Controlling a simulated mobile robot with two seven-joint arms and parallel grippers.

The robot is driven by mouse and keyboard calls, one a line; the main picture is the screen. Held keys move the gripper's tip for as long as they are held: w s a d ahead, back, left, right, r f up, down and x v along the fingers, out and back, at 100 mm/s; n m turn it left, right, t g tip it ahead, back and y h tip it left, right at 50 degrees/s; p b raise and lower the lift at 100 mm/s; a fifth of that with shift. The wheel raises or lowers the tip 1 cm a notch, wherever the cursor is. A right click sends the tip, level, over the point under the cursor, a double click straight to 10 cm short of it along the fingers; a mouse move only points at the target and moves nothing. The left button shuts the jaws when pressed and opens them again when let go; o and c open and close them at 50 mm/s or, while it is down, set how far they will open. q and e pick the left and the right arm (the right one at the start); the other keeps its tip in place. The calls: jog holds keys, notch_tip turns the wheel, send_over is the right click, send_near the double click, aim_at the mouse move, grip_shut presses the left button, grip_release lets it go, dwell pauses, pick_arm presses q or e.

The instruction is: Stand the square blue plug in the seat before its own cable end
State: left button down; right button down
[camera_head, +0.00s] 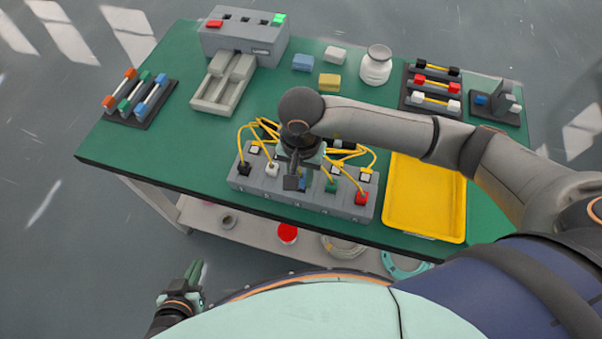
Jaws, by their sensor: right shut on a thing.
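The grey seat block (275,192) lies along the front edge of the table, with yellow cable ends (270,127) looping behind and over it. My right gripper (296,182) points down over the middle of the block, shut on the blue plug (303,184). Only a small part of the plug shows beside the dark fingers, so I cannot tell whether it touches its seat. The arm hides its cable end. A black plug (245,168), white plug (271,169), green plug (331,186) and red plug (361,198) stand along the block. My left gripper (196,271) hangs off the table, its finger gap unclear.
A yellow tray (425,234) lies right of the block. A grey machine (243,42), loose blocks (329,82), a white jar (376,66) and racks (140,101) stand further back. Green table (160,165) is clear left of the block.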

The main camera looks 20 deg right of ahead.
jog(key=shift+f+b, duration=0.95)
jog(key=shift+b, duration=0.05)
jog(key=shift+s+f, duration=0.1)
jog(key=shift+f, duration=0.1)
